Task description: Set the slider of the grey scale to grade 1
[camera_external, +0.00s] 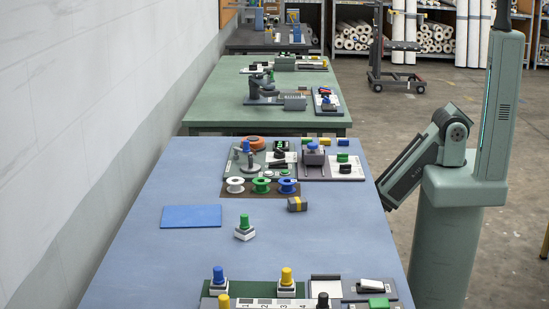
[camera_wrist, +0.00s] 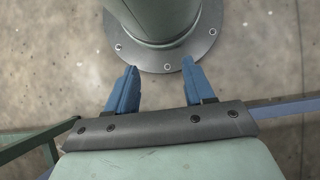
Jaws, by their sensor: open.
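A strip with numbered patches (camera_external: 262,303), apparently the grey scale, lies at the bottom edge of the external view and is cut off there. Its numbers run from 1 on the left to 4 on the right. A yellow knob (camera_external: 223,301) stands at its left end and a black knob (camera_external: 322,300) at its right end. I cannot tell which part is the slider, nor its grade. My gripper (camera_wrist: 158,68) shows in the wrist view with two blue fingers apart and nothing between them. It points down over the floor and is not visible in the external view.
A blue-capped knob (camera_external: 218,275) and a yellow-capped knob (camera_external: 286,277) on white blocks stand just behind the strip. A green-capped piece (camera_external: 244,228) stands farther back, near a blue mat (camera_external: 191,216). Spools (camera_external: 261,186) and devices crowd the far end.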

